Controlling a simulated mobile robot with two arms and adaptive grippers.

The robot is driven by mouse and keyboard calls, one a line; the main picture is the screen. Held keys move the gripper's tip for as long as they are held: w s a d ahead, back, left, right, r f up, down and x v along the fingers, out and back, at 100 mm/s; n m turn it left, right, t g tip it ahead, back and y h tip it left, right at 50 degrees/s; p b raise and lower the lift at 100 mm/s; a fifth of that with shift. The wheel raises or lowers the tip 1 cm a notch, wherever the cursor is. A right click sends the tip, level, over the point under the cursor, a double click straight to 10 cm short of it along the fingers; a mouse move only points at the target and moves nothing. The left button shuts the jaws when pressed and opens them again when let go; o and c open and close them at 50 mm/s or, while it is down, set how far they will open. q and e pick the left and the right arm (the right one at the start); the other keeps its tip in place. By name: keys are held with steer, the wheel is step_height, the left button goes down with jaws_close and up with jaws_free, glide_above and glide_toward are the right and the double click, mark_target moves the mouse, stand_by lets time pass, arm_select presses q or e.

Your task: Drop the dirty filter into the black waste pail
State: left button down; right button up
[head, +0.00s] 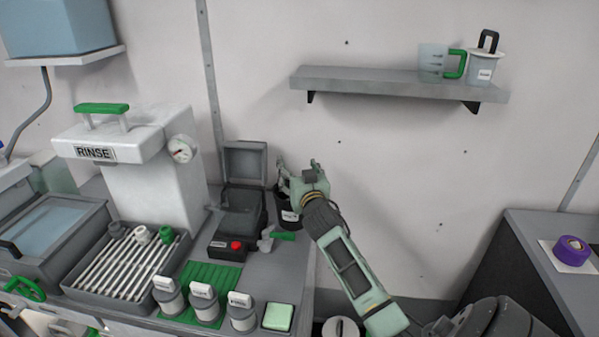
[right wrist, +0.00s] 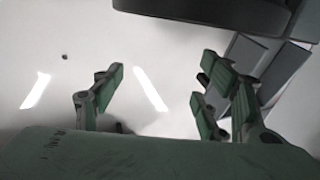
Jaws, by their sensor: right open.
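The black waste pail (head: 289,218), dark with a pale label, stands at the right end of the bench by the wall, partly hidden by my right gripper. My right gripper (head: 298,167) is at the pail's upper right in the head view; I cannot tell its exact height over the rim. Its fingers are spread in the right wrist view (right wrist: 165,95), with nothing visible between them. A dark rounded body (right wrist: 200,10) at the top of that view may be the pail. I cannot make out the dirty filter; the pail's inside is hidden. My left gripper is not in view.
Several labelled jars (head: 205,303) and a rod rack (head: 125,262) are further left. A wall shelf (head: 400,86) holds a jug and a cup.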

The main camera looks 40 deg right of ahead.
steer(key=v, duration=1.2)
